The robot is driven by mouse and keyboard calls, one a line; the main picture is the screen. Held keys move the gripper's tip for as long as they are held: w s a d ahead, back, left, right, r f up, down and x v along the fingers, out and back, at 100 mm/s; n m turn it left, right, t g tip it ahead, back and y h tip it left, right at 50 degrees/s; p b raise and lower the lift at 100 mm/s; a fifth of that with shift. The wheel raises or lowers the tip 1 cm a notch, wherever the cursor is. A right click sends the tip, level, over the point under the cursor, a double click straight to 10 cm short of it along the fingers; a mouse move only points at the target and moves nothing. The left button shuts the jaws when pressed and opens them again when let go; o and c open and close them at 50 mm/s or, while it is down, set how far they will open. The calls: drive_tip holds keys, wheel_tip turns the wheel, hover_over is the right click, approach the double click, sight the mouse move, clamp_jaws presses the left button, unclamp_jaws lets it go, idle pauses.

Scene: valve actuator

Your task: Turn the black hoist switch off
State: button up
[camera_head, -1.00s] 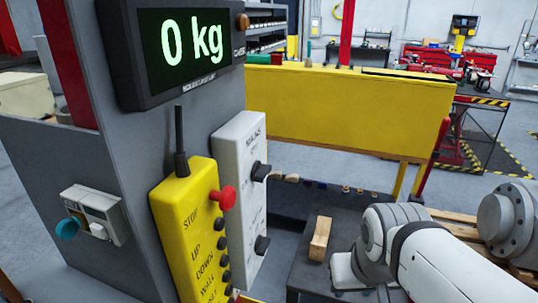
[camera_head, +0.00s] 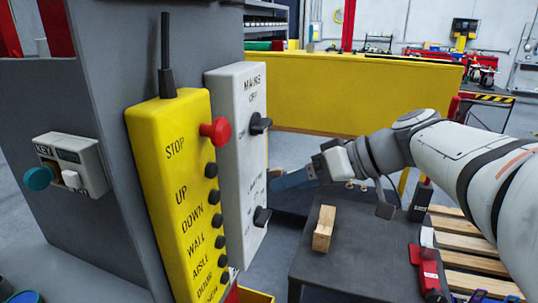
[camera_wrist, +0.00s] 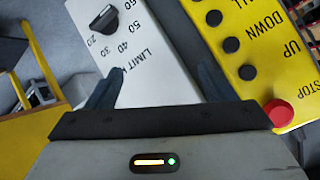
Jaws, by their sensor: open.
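The white switch box (camera_head: 238,160) carries an upper black knob (camera_head: 260,124) under the words MAINS and OFF, and a lower black knob (camera_head: 262,217) beside the LIMIT label. The upper knob is out of the wrist view. The lower knob (camera_wrist: 103,20) shows there at the top left, with its number scale. My gripper (camera_head: 280,181) is right of the box, between the two knobs in height. In the wrist view my gripper (camera_wrist: 157,82) is open and empty, its fingers spread before the box and the yellow pendant. I cannot tell how far its tips are from the box.
The yellow pendant (camera_head: 180,190) with a red stop button (camera_head: 215,131) and several black buttons stands left of the box. A grey key unit (camera_head: 72,165) is further left.

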sight(268, 125)
drive_tip(key=w+d+r+n+t+y+b, duration=0.2)
drive_tip(key=w+r+n+y+b, duration=0.3)
drive_tip(key=w+r+n+y, duration=0.15)
drive_tip(key=shift+h, duration=0.25)
drive_tip(key=x, duration=0.2)
drive_tip(key=p+x, duration=0.1)
drive_tip(key=x, duration=0.4)
drive_tip(key=shift+s+a+r+p, duration=0.15)
drive_tip(key=shift+a+r+p, duration=0.05)
drive_tip(key=shift+r+p, duration=0.2)
drive_tip(key=shift+c, duration=0.4)
drive_tip(key=c, duration=0.9)
